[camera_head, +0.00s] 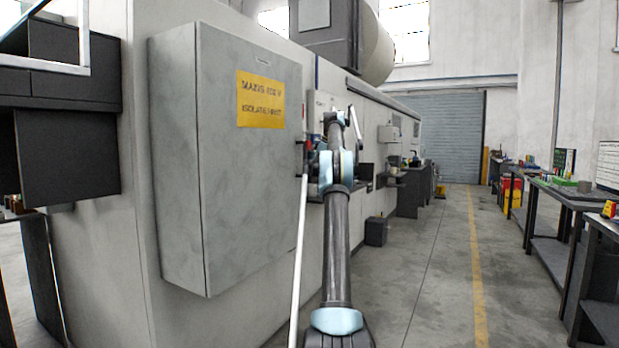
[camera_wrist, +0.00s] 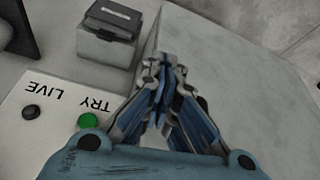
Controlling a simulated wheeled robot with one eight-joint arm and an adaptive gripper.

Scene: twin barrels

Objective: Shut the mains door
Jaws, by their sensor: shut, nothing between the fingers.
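The mains door is the large grey front (camera_head: 250,190) of a wall cabinet at the left in the head view, with a yellow label (camera_head: 261,99) reading about mains and isolating first. I cannot tell from this angle whether it stands ajar. My arm reaches up beside its right edge, and the gripper end is partly hidden among the wrist links there. In the wrist view my gripper (camera_wrist: 165,68) is shut and empty. A plain grey surface (camera_wrist: 225,55) lies behind and right of the fingers. I cannot tell whether the fingers touch it.
In the wrist view a panel marked TRY and LIVE (camera_wrist: 60,105) has a green button (camera_wrist: 88,121) and a black one (camera_wrist: 31,112). A grey box with a dark top (camera_wrist: 108,38) stands beyond it. Workbenches (camera_head: 570,195) line the right; the aisle floor (camera_head: 435,270) is clear.

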